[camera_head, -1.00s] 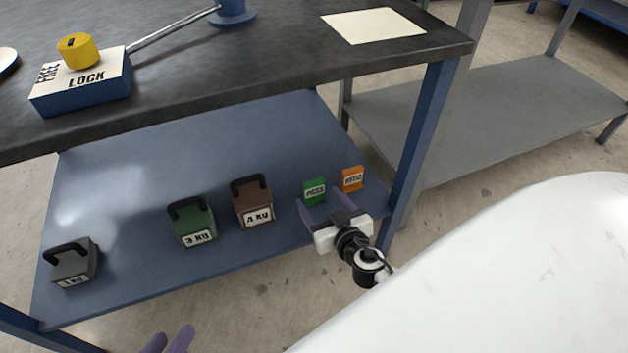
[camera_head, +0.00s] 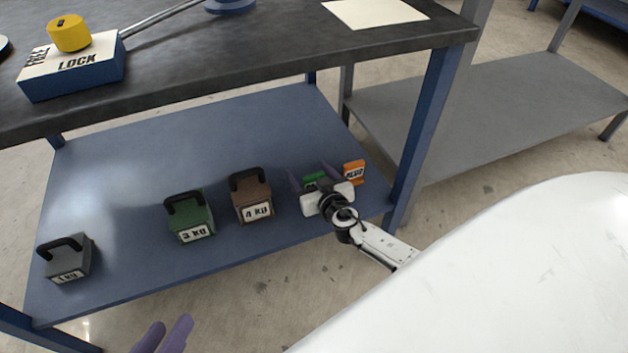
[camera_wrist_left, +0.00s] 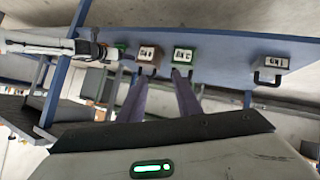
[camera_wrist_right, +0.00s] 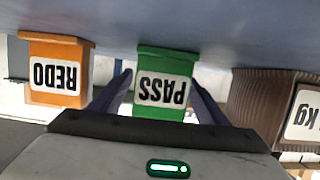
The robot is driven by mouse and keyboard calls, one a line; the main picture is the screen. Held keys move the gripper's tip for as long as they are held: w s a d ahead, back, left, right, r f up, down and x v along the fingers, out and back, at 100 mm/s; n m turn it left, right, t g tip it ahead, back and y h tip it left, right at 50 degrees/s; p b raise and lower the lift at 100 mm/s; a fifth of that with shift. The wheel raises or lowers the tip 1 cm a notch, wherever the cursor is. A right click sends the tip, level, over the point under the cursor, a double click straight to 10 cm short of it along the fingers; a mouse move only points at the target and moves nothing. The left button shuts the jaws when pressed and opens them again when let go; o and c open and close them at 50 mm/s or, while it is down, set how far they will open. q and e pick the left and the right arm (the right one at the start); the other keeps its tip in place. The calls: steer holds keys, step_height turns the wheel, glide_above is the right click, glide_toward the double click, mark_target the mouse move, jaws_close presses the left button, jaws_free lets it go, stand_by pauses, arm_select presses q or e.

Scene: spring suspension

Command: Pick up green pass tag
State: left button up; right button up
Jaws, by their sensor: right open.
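The green pass tag (camera_head: 314,179) stands on the blue lower shelf. In the head view it is partly hidden behind my right gripper (camera_head: 322,178). In the right wrist view the green tag (camera_wrist_right: 165,84) shows its white PASS label upside down, between the two purple fingers of my right gripper (camera_wrist_right: 162,90). The right fingers are open, one on each side of the tag, with a gap visible at the left. My left gripper (camera_head: 168,335) is at the bottom edge of the head view. Its two fingers are apart and empty in the left wrist view (camera_wrist_left: 160,95).
An orange REDO tag (camera_head: 354,171) stands just right of the pass tag. A brown 4 kg weight (camera_head: 251,197), green 3 kg weight (camera_head: 189,218) and grey 1 kg weight (camera_head: 66,262) stand to the left. The black tabletop (camera_head: 230,62) overhangs the shelf.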

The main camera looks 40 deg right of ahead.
steer(key=c, duration=1.1)
steer(key=shift+c, duration=0.2)
